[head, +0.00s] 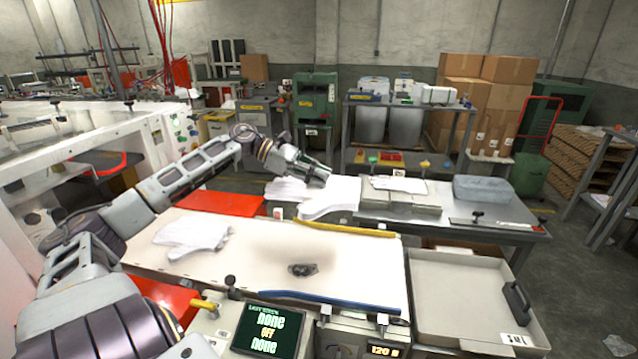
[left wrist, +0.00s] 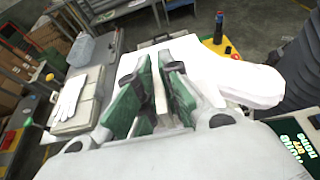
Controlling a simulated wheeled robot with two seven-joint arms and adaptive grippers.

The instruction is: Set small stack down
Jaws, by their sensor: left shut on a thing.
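My left gripper (head: 318,178) reaches over the far edge of the white work surface, beside the grey bench. In the left wrist view its green-padded fingers (left wrist: 157,95) are closed around a thin white edge. This is the small stack (head: 332,203), white and flat, spreading below and beyond the fingers; it also shows in the left wrist view (left wrist: 235,80). Another white pile (head: 284,190) lies just left of it, and I cannot tell where the two separate. How far the stack is lifted is unclear. My right gripper is out of view.
White gloves (head: 192,238) lie on the left of the white surface (head: 330,265), with a dark object (head: 302,269) near its middle. Yellow (head: 345,229) and blue (head: 330,301) bars border it. A glove lies on a grey block (head: 400,198); an open tray (head: 455,305) is front right.

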